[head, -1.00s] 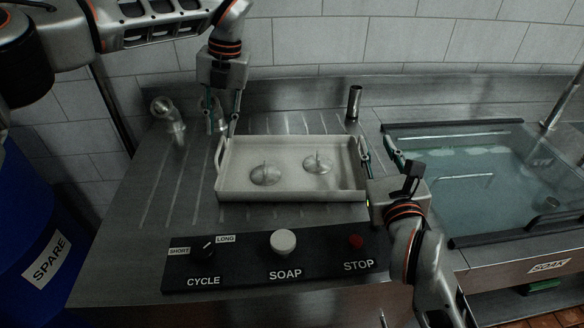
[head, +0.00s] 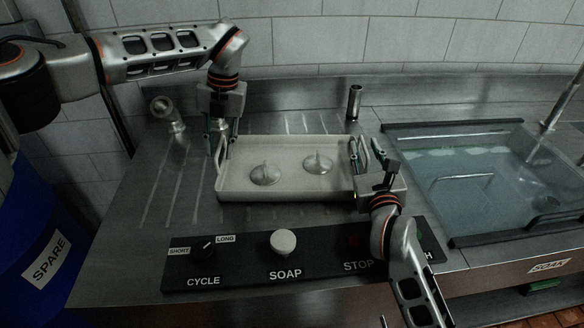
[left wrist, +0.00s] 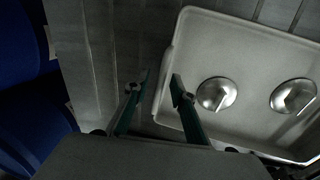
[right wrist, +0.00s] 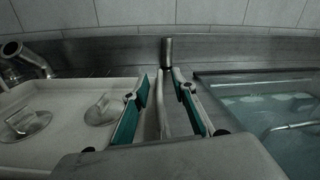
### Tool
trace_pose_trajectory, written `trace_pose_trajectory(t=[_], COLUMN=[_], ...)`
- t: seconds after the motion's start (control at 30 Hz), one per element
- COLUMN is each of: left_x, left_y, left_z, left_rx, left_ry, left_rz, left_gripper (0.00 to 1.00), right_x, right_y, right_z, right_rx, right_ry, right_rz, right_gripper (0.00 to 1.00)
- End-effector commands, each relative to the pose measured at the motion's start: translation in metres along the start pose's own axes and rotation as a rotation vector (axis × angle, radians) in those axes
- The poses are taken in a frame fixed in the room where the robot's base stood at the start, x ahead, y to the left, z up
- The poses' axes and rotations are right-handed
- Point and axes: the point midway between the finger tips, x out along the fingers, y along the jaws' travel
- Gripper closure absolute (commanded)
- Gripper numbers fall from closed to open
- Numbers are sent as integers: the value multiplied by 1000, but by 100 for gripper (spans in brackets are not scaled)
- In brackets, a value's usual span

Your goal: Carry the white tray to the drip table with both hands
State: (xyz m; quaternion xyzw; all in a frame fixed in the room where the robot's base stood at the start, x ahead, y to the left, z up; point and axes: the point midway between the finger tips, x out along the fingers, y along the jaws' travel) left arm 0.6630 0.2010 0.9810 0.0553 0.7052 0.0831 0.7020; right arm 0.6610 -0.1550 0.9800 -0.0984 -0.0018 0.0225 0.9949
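The white tray (head: 240,190) rests on the steel counter and carries two metal lids with upright grips (head: 264,174) (head: 317,163). My left gripper (head: 219,148) points down at the tray's left end. In the left wrist view its fingers (left wrist: 161,76) are apart, with the tray's left handle (left wrist: 160,100) between or just below them. My right gripper (head: 366,146) is at the tray's right end. In the right wrist view its fingers (right wrist: 161,78) are open on either side of the right handle (right wrist: 161,115), with gaps showing. No drip table can be made out for certain.
A black panel (head: 330,272) with a cycle dial, a soap knob (head: 283,242) and a stop button lies in front. A water-filled soak basin (head: 490,175) is at right. A short pipe (head: 354,102) and a tap (head: 165,112) stand behind. A blue barrel (head: 40,230) stands at left.

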Motion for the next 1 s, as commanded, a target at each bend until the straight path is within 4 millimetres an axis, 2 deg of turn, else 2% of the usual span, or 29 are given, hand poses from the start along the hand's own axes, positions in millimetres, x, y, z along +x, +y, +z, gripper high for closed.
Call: trace_pose_trajectory(t=[0.3, 0.4, 0.8, 1.0], left_x=[1, 1, -1, -9], left_y=[0, 0, 0, 2], left_z=[0, 0, 0, 1], left_rx=[0, -1, -1, -2], left_ry=[-1, -1, -2, -6], left_rz=[0, 0, 0, 0], left_gripper=[75, 100, 100, 100], right_x=[2, 2, 2, 2], right_y=[0, 0, 0, -2], right_z=[0, 0, 2, 11], right_rx=[0, 0, 0, 0], right_ry=[-1, -1, -3, -7], right_rz=[0, 0, 0, -1], right_gripper=[74, 100, 100, 100])
